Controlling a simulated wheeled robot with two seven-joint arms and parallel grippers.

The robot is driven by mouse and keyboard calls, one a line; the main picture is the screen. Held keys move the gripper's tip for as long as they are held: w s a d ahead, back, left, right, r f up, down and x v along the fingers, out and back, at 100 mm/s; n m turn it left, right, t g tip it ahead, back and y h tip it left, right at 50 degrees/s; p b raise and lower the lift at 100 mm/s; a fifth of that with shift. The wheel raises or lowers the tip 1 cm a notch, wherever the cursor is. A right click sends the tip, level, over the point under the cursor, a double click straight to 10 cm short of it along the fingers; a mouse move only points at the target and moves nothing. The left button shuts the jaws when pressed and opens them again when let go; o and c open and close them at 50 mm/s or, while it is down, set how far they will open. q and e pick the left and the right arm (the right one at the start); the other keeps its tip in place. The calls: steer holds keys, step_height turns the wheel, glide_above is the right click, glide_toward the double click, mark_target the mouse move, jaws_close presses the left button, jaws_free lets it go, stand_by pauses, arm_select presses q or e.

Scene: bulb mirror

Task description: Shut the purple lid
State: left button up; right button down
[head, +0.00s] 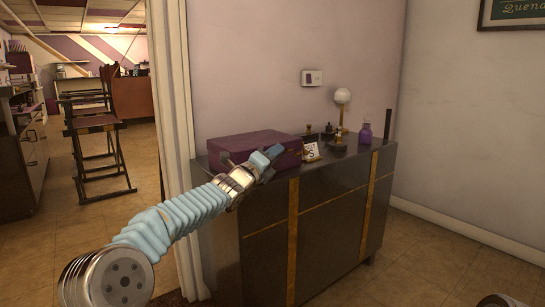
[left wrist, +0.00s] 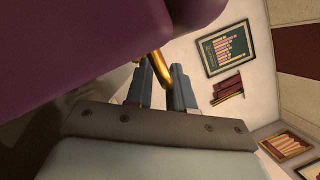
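A purple box (head: 255,146) stands on the left end of the dark cabinet. Its purple lid (head: 245,141) looks flat on top in the head view; I cannot tell if it is fully down. My left gripper (head: 268,160) is at the box's front face, partly hiding it. In the left wrist view, its two fingers (left wrist: 167,85) stand apart with a gap between them. A gold curved piece (left wrist: 153,64) shows by the fingertips, under a large purple surface (left wrist: 80,45); I cannot tell if they touch. My right gripper is not in view.
On the dark cabinet (head: 330,222), a small card (head: 312,152), dark little items, a purple bottle (head: 365,133) and a globe lamp (head: 342,97) stand right of the box. A door frame (head: 172,110) is at the left.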

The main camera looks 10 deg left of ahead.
arm_select(q)
steer(key=b+v, duration=0.1)
steer(key=v, duration=0.2)
steer(key=shift+a+f+b, duration=0.1)
steer(key=shift+f+b, duration=0.1)
steer(key=shift+b, duration=0.2)
steer(key=b+v, duration=0.1)
steer(key=v, duration=0.9)
steer(key=shift+s, duration=0.35)
steer(key=shift+r, duration=0.1)
